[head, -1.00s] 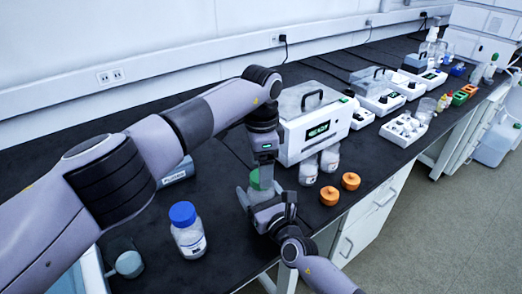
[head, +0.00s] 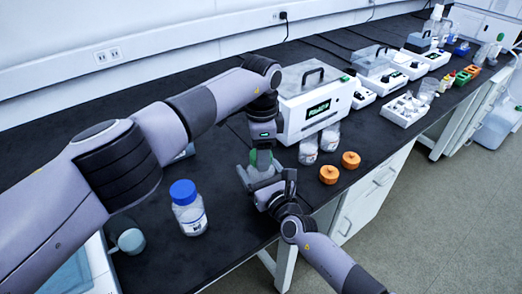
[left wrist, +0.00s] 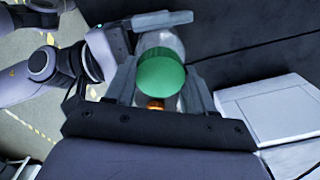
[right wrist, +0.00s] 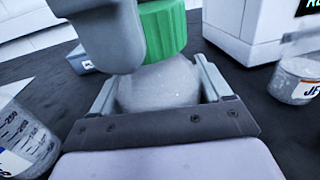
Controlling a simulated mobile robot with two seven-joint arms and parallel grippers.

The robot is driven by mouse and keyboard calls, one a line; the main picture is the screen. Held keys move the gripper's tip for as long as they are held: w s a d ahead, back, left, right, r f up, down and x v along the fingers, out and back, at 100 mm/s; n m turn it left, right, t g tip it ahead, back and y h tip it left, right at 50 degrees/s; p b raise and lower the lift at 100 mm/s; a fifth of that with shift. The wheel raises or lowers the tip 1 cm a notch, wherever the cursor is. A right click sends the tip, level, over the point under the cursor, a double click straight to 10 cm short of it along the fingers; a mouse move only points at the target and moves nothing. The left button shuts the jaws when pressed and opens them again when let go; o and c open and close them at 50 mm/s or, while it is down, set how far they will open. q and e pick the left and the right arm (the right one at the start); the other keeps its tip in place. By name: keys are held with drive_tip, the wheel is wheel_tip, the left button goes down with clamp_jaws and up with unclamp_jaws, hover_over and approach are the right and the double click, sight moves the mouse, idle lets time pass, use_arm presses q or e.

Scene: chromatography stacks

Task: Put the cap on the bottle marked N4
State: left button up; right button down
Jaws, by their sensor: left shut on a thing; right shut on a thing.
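A green screw cap (head: 262,160) sits at the mouth of a clear bottle; in the right wrist view the cap (right wrist: 163,27) is directly over the bottle (right wrist: 160,84), and I cannot tell if it is fully seated. My left gripper (head: 264,150) comes from above and is shut on the cap, which shows round from above in the left wrist view (left wrist: 161,74). My right gripper (head: 259,174) is shut on the bottle's body from the front side. The bottle looks upright. Its marking is hidden, so I cannot read N4.
A blue-capped bottle (head: 188,210) stands left of the grippers. Two clear jars (head: 308,151) and two orange caps (head: 328,174) stand to the right. A white instrument with a handle (head: 314,108) is behind. A grey-green cup-like item (head: 131,241) lies at the left.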

use_arm(q)
drive_tip(key=m, duration=1.2)
drive_tip(key=shift+m, duration=0.3)
drive_tip(key=m, duration=1.2)
drive_tip(key=shift+m, duration=0.3)
drive_tip(key=m, duration=0.4)
drive_tip(key=shift+m, duration=0.3)
drive_tip(key=m, duration=0.6)
drive_tip(key=shift+f, duration=0.1)
drive_tip(key=m, duration=0.4)
drive_tip(key=shift+m, duration=0.4)
drive_tip(key=m, duration=0.5)
drive_tip(key=o, duration=1.2)
drive_tip(key=shift+c, duration=0.2)
